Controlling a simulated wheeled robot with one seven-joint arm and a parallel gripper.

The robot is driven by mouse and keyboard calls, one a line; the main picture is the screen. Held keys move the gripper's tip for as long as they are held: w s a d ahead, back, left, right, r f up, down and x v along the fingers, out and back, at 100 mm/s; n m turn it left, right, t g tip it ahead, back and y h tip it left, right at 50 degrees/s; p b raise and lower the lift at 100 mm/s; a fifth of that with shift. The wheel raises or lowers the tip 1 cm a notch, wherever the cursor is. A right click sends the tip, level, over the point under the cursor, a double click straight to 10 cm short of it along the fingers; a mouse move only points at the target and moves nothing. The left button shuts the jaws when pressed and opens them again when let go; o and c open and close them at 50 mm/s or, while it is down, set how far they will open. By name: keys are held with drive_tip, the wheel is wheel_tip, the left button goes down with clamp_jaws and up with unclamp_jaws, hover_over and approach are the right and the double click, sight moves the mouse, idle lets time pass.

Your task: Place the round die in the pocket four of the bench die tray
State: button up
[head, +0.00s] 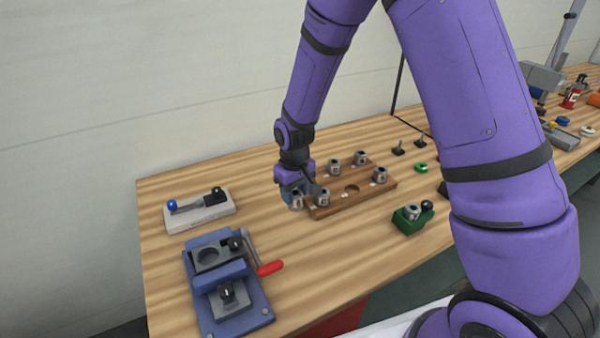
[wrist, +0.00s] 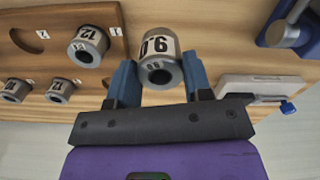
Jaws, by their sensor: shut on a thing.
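My gripper (head: 294,194) is shut on a grey round die (head: 297,202), held at the near left end of the wooden die tray (head: 330,210). In the wrist view, the die (wrist: 158,68) sits between the blue fingers of my gripper (wrist: 159,85), and its white label reads 9.0. It appears apart from the tray (wrist: 62,32), which is at upper left there. Several other dies stand in the tray, including one marked 12 (wrist: 88,46). An empty round pocket (head: 352,190) shows in its near row. The pocket numbers are too small to read surely.
A blue fixture (head: 225,280) with a red-handled lever stands at front left. A pale block (head: 200,212) with a blue-knobbed tool lies behind it. A green block (head: 412,217) holding a grey part is right of the tray. Bare bench lies in front of the tray.

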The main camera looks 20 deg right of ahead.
drive_tip(key=w+d, duration=0.2)
drive_tip(key=w, duration=0.2)
drive_tip(key=w+d+f, duration=0.1)
drive_tip(key=w+d, duration=0.1)
drive_tip(key=w, duration=0.3)
drive_tip(key=w+d, duration=0.3)
drive_tip(key=w, duration=0.2)
drive_tip(key=shift+w+f, duration=0.15)
drive_tip(key=shift+f, duration=0.05)
drive_tip(key=shift+d+f, duration=0.1)
drive_tip(key=shift+f, duration=1.65)
drive_tip(key=shift+f, duration=0.1)
drive_tip(key=o, duration=1.3)
drive_tip(key=shift+c, duration=0.2)
